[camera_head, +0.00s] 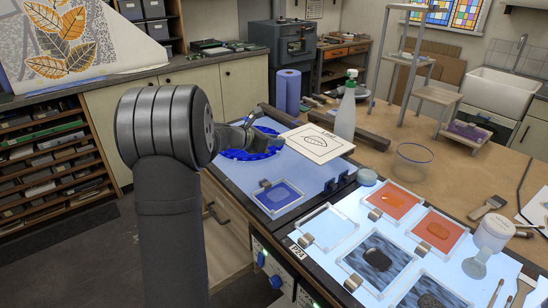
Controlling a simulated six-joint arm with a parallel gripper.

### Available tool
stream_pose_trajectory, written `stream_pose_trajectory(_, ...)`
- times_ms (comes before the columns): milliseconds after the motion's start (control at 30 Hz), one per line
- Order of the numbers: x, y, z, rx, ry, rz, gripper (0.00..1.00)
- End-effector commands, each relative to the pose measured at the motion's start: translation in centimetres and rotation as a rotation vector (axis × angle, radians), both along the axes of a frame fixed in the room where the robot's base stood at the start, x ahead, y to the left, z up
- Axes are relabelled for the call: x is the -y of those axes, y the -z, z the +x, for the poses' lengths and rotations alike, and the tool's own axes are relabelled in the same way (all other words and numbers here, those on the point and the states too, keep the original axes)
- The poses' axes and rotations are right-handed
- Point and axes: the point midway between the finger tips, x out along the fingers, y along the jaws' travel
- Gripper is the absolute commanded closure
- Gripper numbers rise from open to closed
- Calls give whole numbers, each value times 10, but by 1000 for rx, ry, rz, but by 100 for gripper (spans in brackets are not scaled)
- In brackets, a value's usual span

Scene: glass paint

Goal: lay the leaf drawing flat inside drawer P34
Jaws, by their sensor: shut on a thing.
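The leaf drawing (316,144) is a cream card with a dark leaf outline. It lies at the back right of the pale blue worktop, apart from my gripper. My gripper (252,119) is partly hidden by my own arm, over the ragged blue disc (235,155) to the left of the card. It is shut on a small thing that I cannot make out. A tag reading P34 (298,252) sits at the front edge of the lit panel. A pale wooden front with a dark handle (214,211) shows beside my arm; I cannot tell whether it is an open drawer.
A spray bottle (345,112) stands behind the card, and a clear glass bowl (413,158) to its right. A framed blue glass piece (278,195) lies in front. Several framed panes, a jar (492,234) and brushes crowd the lit panel. Dark floor (90,260) is clear at left.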

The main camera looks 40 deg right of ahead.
Motion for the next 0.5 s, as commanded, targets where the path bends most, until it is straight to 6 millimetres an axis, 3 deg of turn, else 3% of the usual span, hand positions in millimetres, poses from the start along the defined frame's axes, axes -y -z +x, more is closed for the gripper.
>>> stream_pose_trajectory(33,0,-17,0,5,1,-4,100)
stream_pose_trajectory(200,0,-54,0,3,1,-3,100)
stream_pose_trajectory(500,0,-81,0,0,1,-1,100)
